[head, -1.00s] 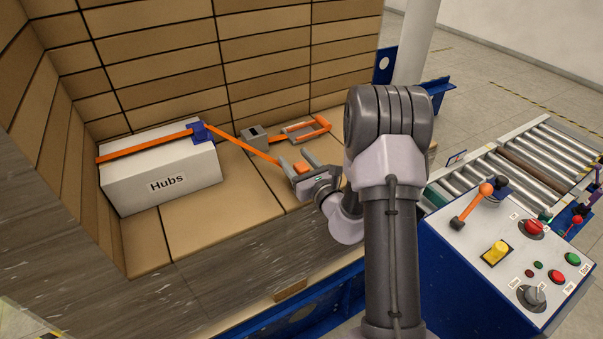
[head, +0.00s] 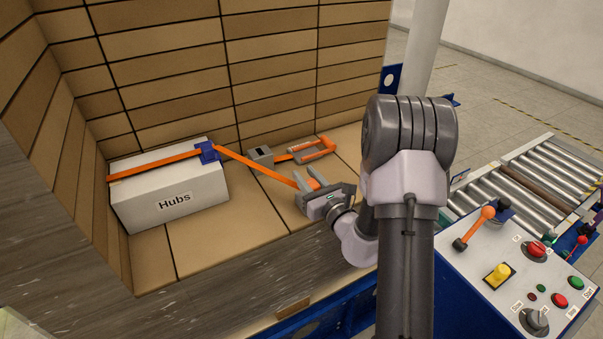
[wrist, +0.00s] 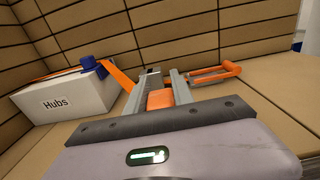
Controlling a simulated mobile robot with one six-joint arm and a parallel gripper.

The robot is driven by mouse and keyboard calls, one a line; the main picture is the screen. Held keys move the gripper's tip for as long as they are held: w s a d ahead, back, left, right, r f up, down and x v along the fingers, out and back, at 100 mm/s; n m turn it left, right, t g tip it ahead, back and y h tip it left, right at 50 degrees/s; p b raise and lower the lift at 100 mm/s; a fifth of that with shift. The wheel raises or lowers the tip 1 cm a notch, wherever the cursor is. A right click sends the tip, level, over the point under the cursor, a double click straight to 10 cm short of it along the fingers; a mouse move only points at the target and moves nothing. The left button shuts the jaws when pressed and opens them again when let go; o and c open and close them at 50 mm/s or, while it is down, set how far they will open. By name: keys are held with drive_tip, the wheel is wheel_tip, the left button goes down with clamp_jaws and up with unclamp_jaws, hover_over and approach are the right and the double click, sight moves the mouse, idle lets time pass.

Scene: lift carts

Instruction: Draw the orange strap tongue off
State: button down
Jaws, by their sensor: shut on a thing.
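The orange strap tongue (wrist: 160,99) is between the two fingers of my gripper (head: 312,183), which is shut on it. From the tongue the orange strap (head: 255,166) runs left, fairly straight, to a blue corner piece (head: 208,152) on the white box labelled "Hubs" (head: 170,195). The strap continues over the box top to its left end. A grey buckle (head: 260,155) with a dark slot lies on the boards behind my gripper, apart from the tongue in the head view. In the wrist view my gripper (wrist: 160,92) partly hides the buckle's near side.
An orange-handled ratchet frame (head: 308,150) lies right of the buckle near the back wall. Stacked tan boards (head: 240,60) wall the back and left. A control panel (head: 515,280) with an orange lever and a roller conveyor (head: 535,180) stand at right.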

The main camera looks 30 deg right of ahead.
drive_tip(key=s+r+p, duration=0.1)
drive_tip(key=s+p, duration=0.4)
drive_tip(key=s, duration=0.8)
drive_tip(key=shift+d, duration=0.2)
drive_tip(key=shift+r, duration=0.1)
wheel_tip(320, 180, up, 3)
drive_tip(key=shift+r+p, duration=0.1)
drive_tip(key=shift+p, duration=1.05)
